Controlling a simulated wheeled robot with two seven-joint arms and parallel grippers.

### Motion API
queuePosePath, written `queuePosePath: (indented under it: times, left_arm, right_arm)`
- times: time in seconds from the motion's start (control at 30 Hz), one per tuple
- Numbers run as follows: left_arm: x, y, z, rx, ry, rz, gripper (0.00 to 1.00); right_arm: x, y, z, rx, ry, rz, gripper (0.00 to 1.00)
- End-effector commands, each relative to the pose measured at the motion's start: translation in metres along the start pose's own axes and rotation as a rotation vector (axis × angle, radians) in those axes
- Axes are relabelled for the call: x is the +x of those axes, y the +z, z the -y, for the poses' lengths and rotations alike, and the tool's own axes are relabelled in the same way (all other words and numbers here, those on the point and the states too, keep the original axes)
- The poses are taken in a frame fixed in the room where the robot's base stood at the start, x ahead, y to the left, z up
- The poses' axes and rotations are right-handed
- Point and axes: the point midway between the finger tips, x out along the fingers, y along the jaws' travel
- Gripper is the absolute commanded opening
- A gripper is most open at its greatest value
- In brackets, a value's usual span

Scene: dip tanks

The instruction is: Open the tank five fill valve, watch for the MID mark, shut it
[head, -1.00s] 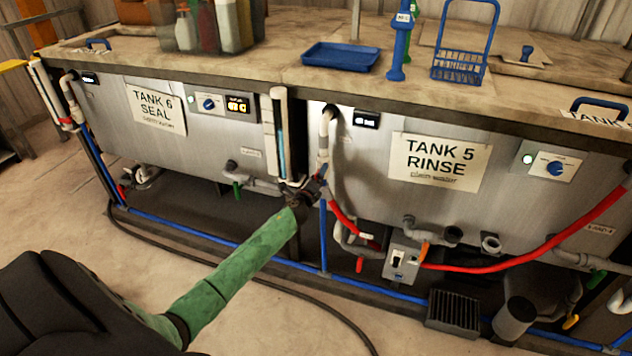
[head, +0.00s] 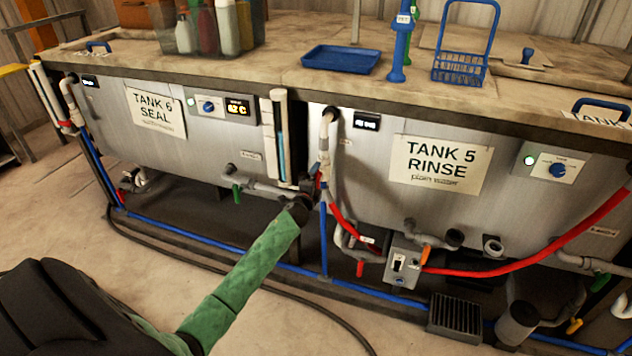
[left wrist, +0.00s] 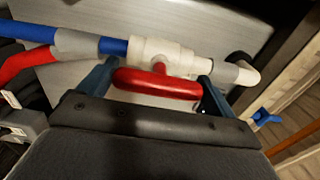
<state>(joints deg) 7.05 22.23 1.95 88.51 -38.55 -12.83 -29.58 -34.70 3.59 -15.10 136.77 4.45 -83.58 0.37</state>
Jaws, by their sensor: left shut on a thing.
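The tank five (head: 365,190) front carries a "TANK 5 RINSE" sign (head: 440,165). At its left a white pipe (head: 327,135) comes down to the fill valve, mostly hidden behind my left gripper (head: 314,188). In the left wrist view the valve's red handle (left wrist: 158,84) lies between the two blue fingers of my left gripper (left wrist: 160,74), which is shut on it. The handle lies roughly along the white valve body (left wrist: 150,52). A sight tube (head: 282,150) with blue liquid stands just left of the pipe; its marks are too small to read. My right gripper is out of view.
Tank six (head: 205,145) stands to the left. A red hose (head: 530,260) and a switch box (head: 402,265) are right of the valve. A blue rail (head: 230,252) runs low along the front. The worktop holds a blue tray (head: 341,59). Floor in front is open.

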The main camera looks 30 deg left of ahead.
Motion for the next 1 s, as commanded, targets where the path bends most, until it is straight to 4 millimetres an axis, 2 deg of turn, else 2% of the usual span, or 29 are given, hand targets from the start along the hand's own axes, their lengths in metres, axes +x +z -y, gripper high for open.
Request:
queuePosePath:
  times: [0.37,0.4,0.43,0.77,1.0]
  left_arm:
    - [0.000,0.001,-0.001,-0.007,0.002,0.001,0.68]
    - [0.000,0.001,-0.001,-0.007,0.002,0.001,0.95]
    - [0.000,0.001,-0.001,-0.007,0.002,0.001,1.00]
    - [-0.005,0.000,-0.001,-0.005,0.001,0.000,1.00]
    - [-0.034,0.000,-0.003,-0.005,0.002,0.000,1.00]
  right_arm:
    - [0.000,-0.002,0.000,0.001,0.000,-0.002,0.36]
    - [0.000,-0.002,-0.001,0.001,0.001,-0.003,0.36]
    - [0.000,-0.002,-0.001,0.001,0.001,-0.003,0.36]
    - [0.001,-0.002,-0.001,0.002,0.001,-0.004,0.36]
    - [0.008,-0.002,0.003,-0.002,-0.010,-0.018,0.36]
